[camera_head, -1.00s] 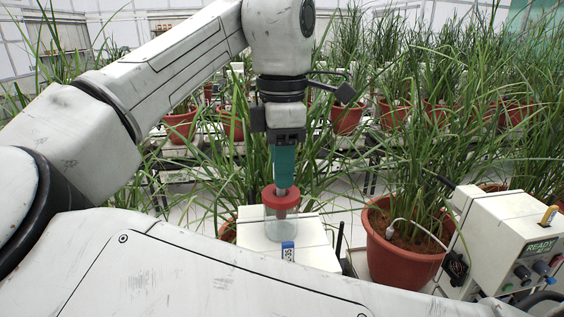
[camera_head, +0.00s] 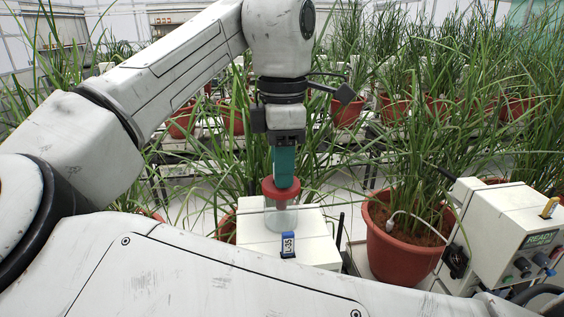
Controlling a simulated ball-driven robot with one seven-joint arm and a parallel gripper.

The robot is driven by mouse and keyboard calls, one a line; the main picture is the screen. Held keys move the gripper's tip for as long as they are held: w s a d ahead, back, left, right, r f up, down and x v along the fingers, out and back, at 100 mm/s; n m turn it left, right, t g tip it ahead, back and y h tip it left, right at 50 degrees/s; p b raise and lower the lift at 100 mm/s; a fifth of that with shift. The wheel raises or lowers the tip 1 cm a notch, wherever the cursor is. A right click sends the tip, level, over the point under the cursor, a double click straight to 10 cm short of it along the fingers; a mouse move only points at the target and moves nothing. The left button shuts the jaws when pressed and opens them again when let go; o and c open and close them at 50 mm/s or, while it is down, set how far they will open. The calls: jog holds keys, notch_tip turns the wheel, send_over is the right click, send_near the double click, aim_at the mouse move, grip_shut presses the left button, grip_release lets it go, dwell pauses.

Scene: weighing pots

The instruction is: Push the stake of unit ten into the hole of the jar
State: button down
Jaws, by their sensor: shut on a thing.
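My gripper (camera_head: 286,142) is shut on the top of a teal stake (camera_head: 284,167) and points straight down. The stake is upright, and its lower end meets the middle of the red lid (camera_head: 281,188) of a clear jar (camera_head: 281,218). A reddish-grey part shows just below the lid inside the jar; I cannot tell how deep the stake sits. The jar stands on a white box (camera_head: 318,246). The hole itself is hidden by the stake and the lid rim. I cannot read a unit number on the stake.
A small blue-and-white tag (camera_head: 288,244) marked L-35 stands at the box's front. A potted plant (camera_head: 405,252) with a white cable stands to the right, beside a meter (camera_head: 495,232) reading READY. Long leaves crowd around the jar. More pots stand behind.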

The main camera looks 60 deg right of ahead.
jog(key=c, duration=0.8)
grip_release()
jog(key=shift+r, duration=0.1)
notch_tip(320, 180, up, 3)
jog(key=p, duration=0.2)
jog(key=shift+p, duration=0.3)
notch_tip(320, 180, up, 10)
dwell(0.6)
dwell(0.6)
